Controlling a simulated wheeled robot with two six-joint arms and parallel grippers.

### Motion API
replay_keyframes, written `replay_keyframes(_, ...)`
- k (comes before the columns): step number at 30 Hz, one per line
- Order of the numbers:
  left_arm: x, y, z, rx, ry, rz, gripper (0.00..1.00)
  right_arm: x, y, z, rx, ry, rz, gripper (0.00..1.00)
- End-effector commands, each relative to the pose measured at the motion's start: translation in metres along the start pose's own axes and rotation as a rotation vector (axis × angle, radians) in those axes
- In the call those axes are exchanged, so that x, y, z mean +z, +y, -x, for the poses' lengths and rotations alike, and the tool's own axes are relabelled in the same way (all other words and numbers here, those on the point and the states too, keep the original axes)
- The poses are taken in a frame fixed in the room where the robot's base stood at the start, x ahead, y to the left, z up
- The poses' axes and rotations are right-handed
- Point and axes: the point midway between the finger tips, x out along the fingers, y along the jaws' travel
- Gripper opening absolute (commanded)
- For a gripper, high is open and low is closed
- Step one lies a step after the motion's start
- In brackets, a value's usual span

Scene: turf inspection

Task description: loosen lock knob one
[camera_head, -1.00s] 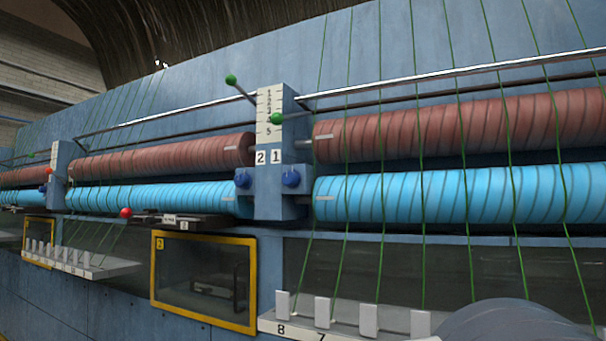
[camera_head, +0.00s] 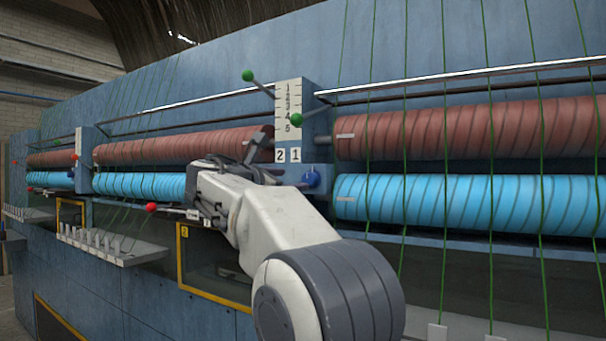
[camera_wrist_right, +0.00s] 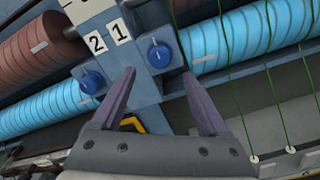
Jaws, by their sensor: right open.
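Lock knob one is the blue knob (camera_head: 312,178) under the label 1 on the blue post (camera_head: 290,105). It also shows in the right wrist view (camera_wrist_right: 159,54), just beyond and between my fingertips. My right gripper (camera_wrist_right: 159,73) is open and empty, with its two purple-grey fingers apart on either side of the knob's line and not visibly touching it. My left gripper is not in view.
Red-brown rollers (camera_head: 470,130) and light blue rollers (camera_head: 480,203) flank the post, with green yarns (camera_head: 405,225) running down. Two green-tipped levers (camera_head: 248,76) stick out above. A red-knobbed lever (camera_head: 151,208) and a yellow-framed window (camera_head: 215,297) sit lower left.

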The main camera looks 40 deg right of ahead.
Motion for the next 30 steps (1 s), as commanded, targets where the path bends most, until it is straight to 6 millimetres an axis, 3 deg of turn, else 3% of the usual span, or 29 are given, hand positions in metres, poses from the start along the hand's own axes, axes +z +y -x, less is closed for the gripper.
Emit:
replay_keyframes(6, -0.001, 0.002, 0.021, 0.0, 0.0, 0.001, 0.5, 0.003, 0.001, -0.043, -0.003, 0.001, 0.001, 0.77)
replay_keyframes(12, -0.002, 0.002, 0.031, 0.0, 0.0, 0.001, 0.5, 0.001, 0.001, -0.069, 0.0, 0.003, -0.001, 0.77)
replay_keyframes(24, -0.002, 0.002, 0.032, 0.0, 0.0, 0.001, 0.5, -0.001, 0.0, -0.076, 0.002, 0.003, -0.003, 0.77)
replay_keyframes(30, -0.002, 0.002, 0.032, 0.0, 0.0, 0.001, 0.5, -0.001, 0.001, -0.076, 0.002, 0.004, -0.003, 0.01)
